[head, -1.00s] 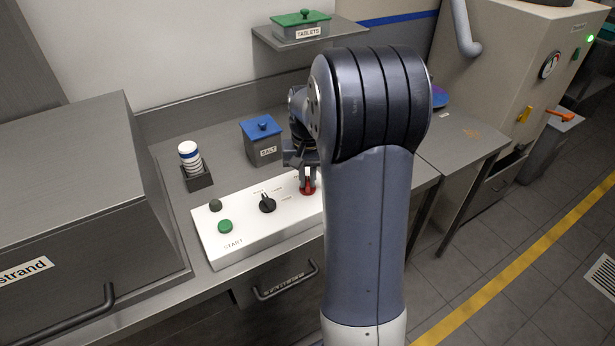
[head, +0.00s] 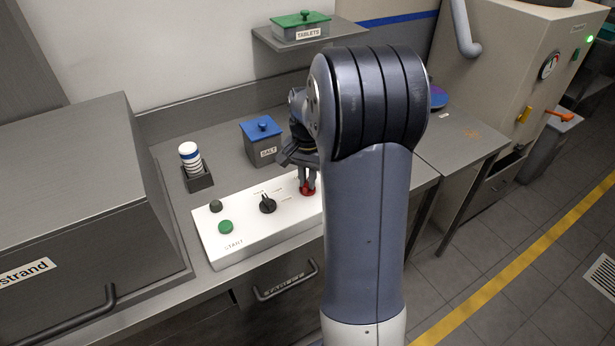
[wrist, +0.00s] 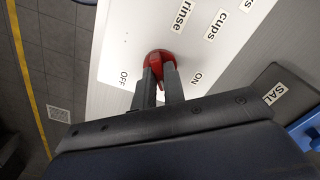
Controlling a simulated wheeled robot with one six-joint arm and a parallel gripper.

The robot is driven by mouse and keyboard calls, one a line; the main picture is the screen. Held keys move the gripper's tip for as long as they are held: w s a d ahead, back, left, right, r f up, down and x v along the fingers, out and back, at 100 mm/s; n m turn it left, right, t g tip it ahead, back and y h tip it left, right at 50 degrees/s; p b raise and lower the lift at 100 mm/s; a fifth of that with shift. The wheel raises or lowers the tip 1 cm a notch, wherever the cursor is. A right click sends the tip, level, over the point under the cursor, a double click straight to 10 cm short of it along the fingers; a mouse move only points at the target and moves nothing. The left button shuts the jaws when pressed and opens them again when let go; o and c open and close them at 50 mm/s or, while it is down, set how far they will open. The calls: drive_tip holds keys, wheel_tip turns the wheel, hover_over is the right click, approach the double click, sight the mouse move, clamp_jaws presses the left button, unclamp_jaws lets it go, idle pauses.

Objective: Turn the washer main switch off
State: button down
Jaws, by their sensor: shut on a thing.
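The red main switch (head: 307,190) is a round rotary knob at the right end of the white control panel (head: 243,240). In the wrist view the red knob (wrist: 159,55) lies between an OFF label (wrist: 124,77) and an ON label (wrist: 197,79). My gripper (head: 308,184) points down at the panel and is shut on the switch's grip. In the wrist view its two fingers (wrist: 160,72) stand either side of the red grip and hide part of it. I cannot tell exactly which label the grip points at.
A black selector knob (head: 267,204), a green START button (head: 225,227) and a dark, unlit dome (head: 215,206) are left on the panel.

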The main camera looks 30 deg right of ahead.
drive_tip(key=m, duration=0.4)
drive_tip(key=shift+m, duration=0.3)
drive_tip(key=shift+m+p, duration=0.3)
drive_tip(key=shift+m, duration=1.3)
drive_tip(key=c, duration=1.5)
unclamp_jaws()
wheel_tip(320, 180, up, 11)
drive_tip(key=shift+f, duration=0.1)
